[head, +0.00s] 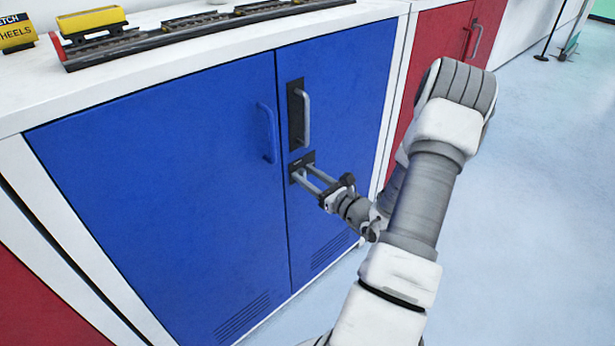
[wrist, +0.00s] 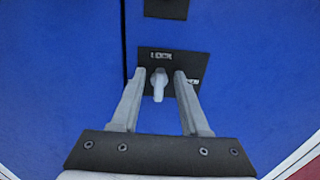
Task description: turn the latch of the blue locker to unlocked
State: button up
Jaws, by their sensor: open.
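The blue locker (head: 170,190) has two doors, and its right door carries a grey bar handle on a black plate (head: 293,115). Below that handle sits a smaller black latch plate (head: 296,162), marked "LOCK" at its top in the wrist view (wrist: 150,62). The grey latch knob (wrist: 159,86) points down, slightly tilted in the wrist view; a second label at the plate's right is partly hidden by a finger. My gripper (head: 303,175) is at the latch plate with its jaws open. In the wrist view its fingers (wrist: 158,76) stand on either side of the knob, with gaps showing.
The left door has a blue handle (head: 267,133) close to the latch. A toy track (head: 200,25) with a yellow wagon (head: 92,22) lies on the white top (head: 40,100). A red locker (head: 437,40) stands to the right.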

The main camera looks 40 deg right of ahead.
grip_shut()
jog(key=shift+p, duration=0.4)
jog(key=m+p, duration=0.3)
jog(key=p, duration=0.1)
jog(key=shift+d+r+m, duration=0.15)
jog(key=shift+r+m, duration=0.05)
jog(key=shift+m, duration=0.2)
jog(key=m+p, duration=0.5)
jog(key=shift+d+f, duration=0.2)
jog(key=m+p, duration=0.1)
jog(key=m, duration=0.2)
jog(key=m+p, duration=0.2)
jog(key=m, duration=0.1)
jog(key=f+m+p, duration=0.1)
jog(key=m, duration=0.1)
jog(key=shift+d+m, duration=0.1)
jog(key=shift+m, duration=0.3)
jog(key=shift+f+p, duration=0.1)
jog(key=shift+p, duration=0.2)
